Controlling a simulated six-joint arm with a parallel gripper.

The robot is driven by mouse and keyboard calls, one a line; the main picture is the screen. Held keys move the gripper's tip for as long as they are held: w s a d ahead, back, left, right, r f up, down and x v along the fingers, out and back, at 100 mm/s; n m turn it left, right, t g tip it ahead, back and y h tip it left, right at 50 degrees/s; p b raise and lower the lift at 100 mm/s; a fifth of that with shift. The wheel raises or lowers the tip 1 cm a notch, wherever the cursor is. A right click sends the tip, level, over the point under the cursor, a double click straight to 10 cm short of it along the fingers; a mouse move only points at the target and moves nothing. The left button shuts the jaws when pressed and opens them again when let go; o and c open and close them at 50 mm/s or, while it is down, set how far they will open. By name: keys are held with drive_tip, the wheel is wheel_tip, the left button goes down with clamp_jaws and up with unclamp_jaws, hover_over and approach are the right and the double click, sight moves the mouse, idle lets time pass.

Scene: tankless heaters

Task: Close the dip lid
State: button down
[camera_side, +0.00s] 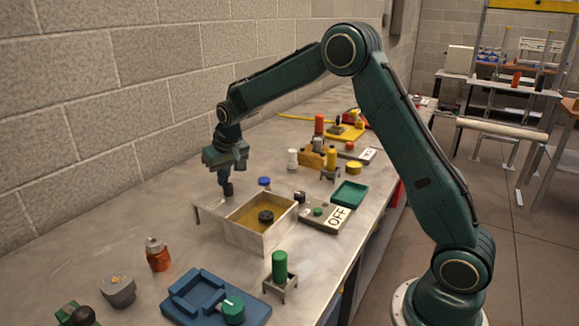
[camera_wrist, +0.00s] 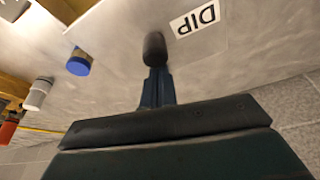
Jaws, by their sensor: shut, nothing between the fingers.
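The dip box (camera_side: 262,240) is a pale open-topped box with a yellowish inside on the bench in the side view. A dark round piece (camera_side: 266,216) sits inside it. A flat grey panel (camera_side: 208,210), which looks like the dip lid, extends from the box's left side, leaving the box open. A white DIP label (camera_wrist: 195,20) lies on a grey surface in the wrist view. My gripper (camera_side: 227,189) is shut and empty, pointing down above or beside the panel. Its dark fingertips (camera_wrist: 154,48) are beside the label; I cannot tell whether they touch the surface.
A blue-capped item (camera_side: 264,182) and a white cylinder (camera_side: 292,158) stand behind the box. A panel marked OFF (camera_side: 325,214) and a green tray (camera_side: 349,194) lie to the right. A green cylinder (camera_side: 280,265), blue tray (camera_side: 190,300) and orange bottle (camera_side: 158,256) stand in front.

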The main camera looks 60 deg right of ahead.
sight(244, 194)
drive_tip(key=s, duration=1.1)
drive_tip(key=shift+s, duration=0.3)
drive_tip(key=shift+f, duration=0.1)
drive_tip(key=shift+w+d, duration=0.3)
drive_tip(key=shift+w, duration=0.75)
drive_tip(key=shift+w+d, duration=0.25)
drive_tip(key=shift+w, duration=0.75)
drive_tip(key=shift+w+r, duration=0.15)
drive_tip(key=shift+r, duration=0.25)
drive_tip(key=v, duration=0.9)
drive_tip(key=shift+s+r, duration=0.2)
drive_tip(key=shift+r, duration=0.1)
drive_tip(key=shift+r, duration=0.1)
